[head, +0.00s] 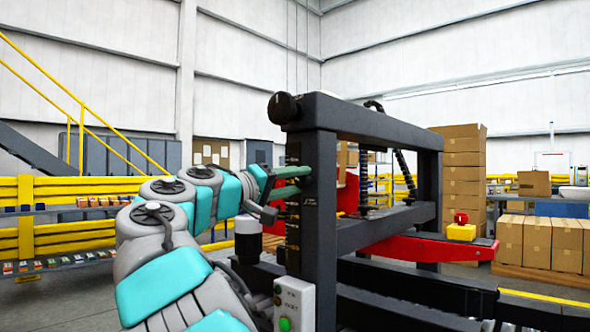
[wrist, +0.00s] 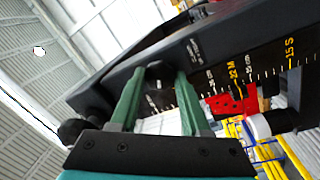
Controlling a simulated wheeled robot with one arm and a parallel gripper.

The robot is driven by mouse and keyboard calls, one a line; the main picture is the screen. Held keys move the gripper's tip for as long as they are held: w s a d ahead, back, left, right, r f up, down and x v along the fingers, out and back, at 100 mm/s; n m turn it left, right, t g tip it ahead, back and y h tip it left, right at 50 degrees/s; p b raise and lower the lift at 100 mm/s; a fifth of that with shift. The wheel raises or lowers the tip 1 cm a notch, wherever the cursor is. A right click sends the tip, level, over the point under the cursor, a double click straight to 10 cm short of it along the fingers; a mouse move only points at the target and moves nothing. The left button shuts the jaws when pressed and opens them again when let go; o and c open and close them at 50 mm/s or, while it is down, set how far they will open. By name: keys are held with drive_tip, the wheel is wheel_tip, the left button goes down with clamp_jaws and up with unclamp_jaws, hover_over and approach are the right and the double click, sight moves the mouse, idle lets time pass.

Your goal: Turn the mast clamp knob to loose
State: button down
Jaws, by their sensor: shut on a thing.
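A dark post (head: 318,225) of the machine frame stands right of my arm, with a printed size scale on its face. My gripper (head: 303,180) reaches this face from the left. In the wrist view, the two green fingers of my gripper (wrist: 160,82) are shut on a small black knob (wrist: 158,70) on the scaled face (wrist: 205,60); I take it as the mast clamp knob. The fingers cover its sides, and no pointer or loose mark on it is readable. In the head view the fingers hide this knob.
Another black knob (head: 283,107) sticks out at the post's top. A white-and-black cylinder (head: 248,240) and a button box (head: 294,305) are close below my gripper. A red arm (head: 425,247) with a red button lies beyond the frame. Stacked cartons (head: 462,165) stand behind.

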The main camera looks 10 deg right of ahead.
drive_tip(key=shift+r+n+t+y+p, duration=0.1)
drive_tip(key=shift+n+t+y+p, duration=0.3)
drive_tip(key=shift+n+p, duration=2.05)
drive_tip(key=shift+n, duration=0.45)
drive_tip(key=shift+c, duration=1.9)
unclamp_jaws()
drive_tip(key=b+v, duration=0.1)
drive_tip(key=v, duration=0.7)
drive_tip(key=shift+f, duration=0.3)
drive_tip(key=shift+w, duration=0.1)
